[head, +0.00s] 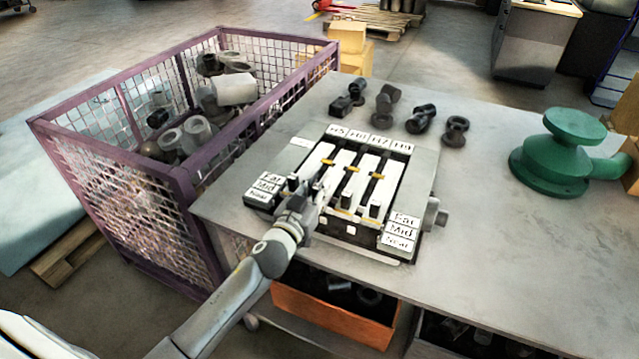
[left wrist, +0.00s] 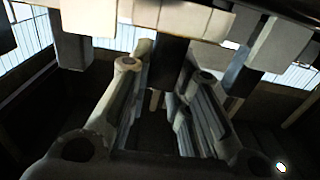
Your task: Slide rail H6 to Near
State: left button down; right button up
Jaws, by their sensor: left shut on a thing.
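The rail panel (head: 408,165) lies on the grey bench, with several pale rails side by side. My left gripper (head: 315,196) is over the near part of the panel, shut on the dark handle (left wrist: 171,65) that appears to be rail H6's. Neighbouring dark posts stand left (left wrist: 72,50) and right (left wrist: 243,78) of it in the left wrist view. The gripper hides the H6 handle's exact position in the head view. My right gripper is out of view.
A purple mesh crate (head: 184,182) with pipe parts adjoins the bench's left side. Dark fittings (head: 421,119) lie behind the panel. A green flanged part (head: 553,160) stands at the right. An orange bin (head: 335,318) sits below.

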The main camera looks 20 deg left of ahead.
pick_arm(q)
jog(key=s, duration=0.3)
jog(key=shift+w+f, duration=0.15)
jog(key=shift+f, duration=0.05)
jog(key=c, duration=1.7)
grip_release()
jog(key=shift+c, duration=0.2)
jog(key=o, duration=0.4)
jog(key=shift+s+r, duration=0.2)
jog(key=shift+s, duration=0.05)
jog(key=shift+f, duration=0.1)
jog(key=s, duration=1.2)
jog(key=shift+a, duration=0.2)
